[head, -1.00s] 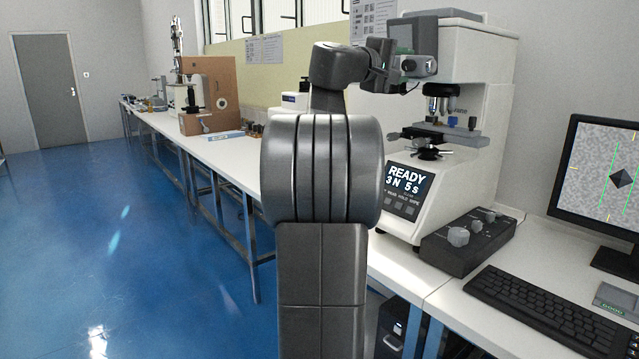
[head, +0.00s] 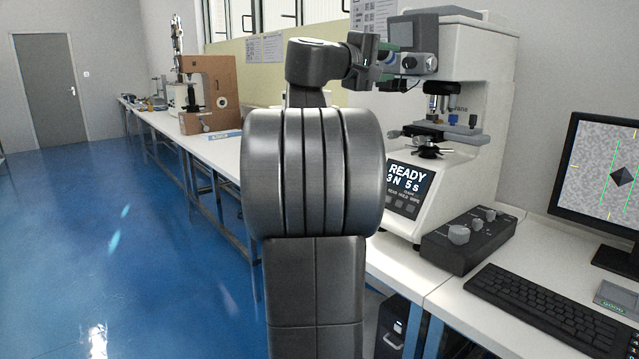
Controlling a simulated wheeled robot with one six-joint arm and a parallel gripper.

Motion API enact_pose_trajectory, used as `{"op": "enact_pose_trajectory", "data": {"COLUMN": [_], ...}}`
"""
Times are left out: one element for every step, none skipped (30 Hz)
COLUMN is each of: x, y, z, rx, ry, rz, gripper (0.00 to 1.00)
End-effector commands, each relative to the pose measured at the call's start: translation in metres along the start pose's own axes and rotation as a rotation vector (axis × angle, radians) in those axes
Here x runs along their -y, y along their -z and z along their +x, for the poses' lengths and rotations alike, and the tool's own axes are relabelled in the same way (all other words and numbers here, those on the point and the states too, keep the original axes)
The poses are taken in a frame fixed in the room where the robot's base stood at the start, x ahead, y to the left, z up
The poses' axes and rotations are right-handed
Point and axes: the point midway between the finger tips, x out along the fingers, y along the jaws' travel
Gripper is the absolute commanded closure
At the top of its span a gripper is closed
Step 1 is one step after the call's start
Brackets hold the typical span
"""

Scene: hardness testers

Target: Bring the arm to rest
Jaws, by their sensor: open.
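My arm stands up in the middle of the head view, its thick dark joint in front of the bench. Its wrist bends to the right at the top. My gripper (head: 402,72) is at the end of the wrist, in front of the upper part of the white hardness tester (head: 470,55). It is small and dark against the tester, and I see nothing held in it. Whether it touches the tester cannot be told. The tester's screen (head: 409,178) reads "READY 3 N 5 s".
A black control box (head: 468,240), a keyboard (head: 545,308) and a monitor (head: 600,180) are at the right. A brown tester (head: 222,85) stands further along the white bench (head: 215,153). The blue floor (head: 100,240) at the left is clear.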

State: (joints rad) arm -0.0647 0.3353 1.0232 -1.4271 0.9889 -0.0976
Motion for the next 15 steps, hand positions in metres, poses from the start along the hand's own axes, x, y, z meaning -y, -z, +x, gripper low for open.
{"op": "enact_pose_trajectory", "data": {"x": [0.0, 0.0, 0.0, 0.0, 0.0, 0.001, 0.001, 0.0, 0.0, 0.001, 0.001, 0.0, 0.001, 0.001, 0.001], "y": [0.001, 0.001, 0.001, 0.001, 0.0, 0.001, 0.001, 0.0, 0.001, 0.001, 0.001, 0.0, -0.001, -0.001, -0.001], "z": [-0.012, -0.017, -0.025, -0.031, -0.037, -0.044, -0.049, -0.055, -0.062, -0.066, -0.071, -0.078, -0.072, -0.065, -0.057], "rx": [-0.005, -0.004, -0.004, -0.005, -0.003, -0.004, -0.004, -0.003, -0.004, -0.003, -0.003, -0.004, 0.002, 0.004, 0.006], "ry": [0.0, 0.0, 0.0, 0.0, 0.0, 0.001, 0.001, 0.001, 0.001, 0.001, 0.001, 0.0, 0.0, 0.0, 0.0], "rz": [0.001, 0.001, 0.0, 0.0, 0.0, -0.001, 0.0, 0.0, 0.0, 0.0, 0.0, 0.001, 0.0, -0.001, -0.001], "gripper": [0.54, 0.54, 0.54, 0.54, 0.54, 0.54, 0.54, 0.54, 0.54, 0.54, 0.54, 0.54, 0.54, 0.54, 0.54]}}
